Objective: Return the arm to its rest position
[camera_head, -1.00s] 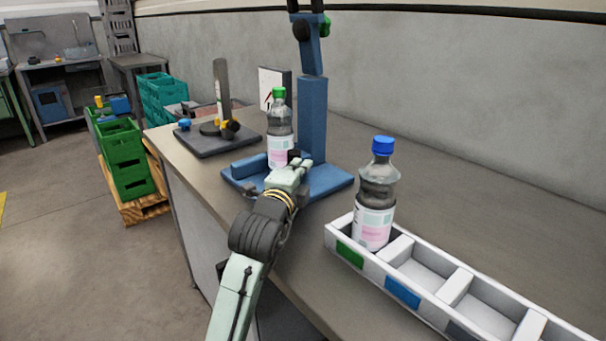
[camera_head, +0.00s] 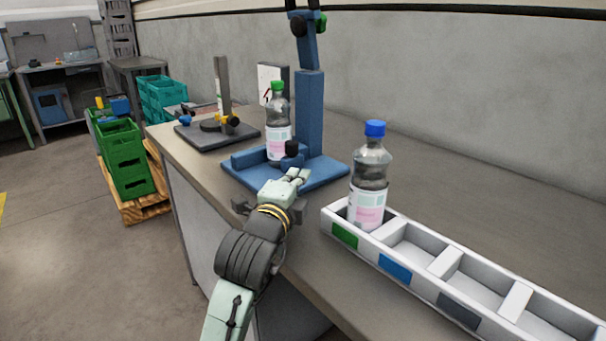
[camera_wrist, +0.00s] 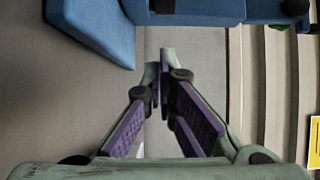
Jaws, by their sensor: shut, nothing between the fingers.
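My gripper (camera_head: 299,176) is shut and empty, just in front of the blue stand (camera_head: 309,120) on the workbench. A bottle with a green cap (camera_head: 278,130) stands upright on the blue stand's base. A bottle with a blue cap (camera_head: 369,180) stands upright in the green-marked end compartment of the white tray (camera_head: 420,292), to the right of my gripper.
A dark reel labeller (camera_head: 218,132) with a grey post stands at the bench's far left. The other visible tray compartments look empty. Green crates (camera_head: 125,160) sit on a pallet on the floor. The bench top behind the tray (camera_head: 480,200) is clear.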

